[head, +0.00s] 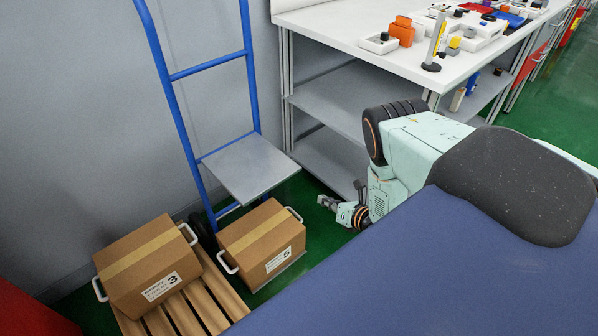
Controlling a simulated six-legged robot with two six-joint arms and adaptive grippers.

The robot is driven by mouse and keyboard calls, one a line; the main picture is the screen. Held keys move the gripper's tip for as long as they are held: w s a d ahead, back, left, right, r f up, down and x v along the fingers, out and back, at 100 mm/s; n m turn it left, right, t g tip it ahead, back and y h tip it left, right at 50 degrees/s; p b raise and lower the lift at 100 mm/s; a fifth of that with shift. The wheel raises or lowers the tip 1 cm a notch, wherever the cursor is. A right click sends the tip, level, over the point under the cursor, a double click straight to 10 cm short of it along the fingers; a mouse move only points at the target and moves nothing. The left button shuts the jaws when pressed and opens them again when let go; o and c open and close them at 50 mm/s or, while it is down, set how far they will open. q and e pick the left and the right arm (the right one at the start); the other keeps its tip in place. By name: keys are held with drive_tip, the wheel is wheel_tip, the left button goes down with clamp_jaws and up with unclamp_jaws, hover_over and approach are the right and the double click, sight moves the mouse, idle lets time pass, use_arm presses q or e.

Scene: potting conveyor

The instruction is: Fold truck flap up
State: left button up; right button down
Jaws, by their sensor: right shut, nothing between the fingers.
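A blue hand truck (178,112) stands upright against the grey wall. Its grey flap (250,168) sticks out flat from the frame toward the right front, above and behind a box. My right gripper (325,203) is low, to the right of the flap and apart from it. It is shut and empty, pointing left toward the truck. My left gripper is not in view.
A cardboard box marked 5 (262,245) sits low in front of the truck on a grey plate. A box marked 3 (148,268) rests on a wooden pallet (208,300). A white workbench (340,28) with shelves stands behind my right arm.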

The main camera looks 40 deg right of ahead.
drive_tip(key=w+a+f+n+b, duration=0.1)
drive_tip(key=w+f+n+b, duration=0.1)
drive_tip(key=w+n+b, duration=0.65)
use_arm(q)
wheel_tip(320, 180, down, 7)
drive_tip(key=p, duration=0.1)
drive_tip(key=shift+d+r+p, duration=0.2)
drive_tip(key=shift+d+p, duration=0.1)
drive_tip(key=shift+p, duration=0.05)
use_arm(e)
drive_tip(key=shift+w+r+m+t+y, duration=0.15)
drive_tip(key=shift+w+r+m, duration=0.15)
drive_tip(key=shift+r+m, duration=0.3)
drive_tip(key=shift+w+r+m+t+y, duration=0.1)
drive_tip(key=shift+w+r+m, duration=0.25)
drive_tip(key=shift+r, duration=0.45)
drive_tip(key=shift+w+r+m+t+y, duration=0.15)
drive_tip(key=shift+w+r+m, duration=0.15)
drive_tip(key=shift+r+m, duration=0.3)
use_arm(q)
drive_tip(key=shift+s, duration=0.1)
use_arm(e)
drive_tip(key=shift+r, duration=0.15)
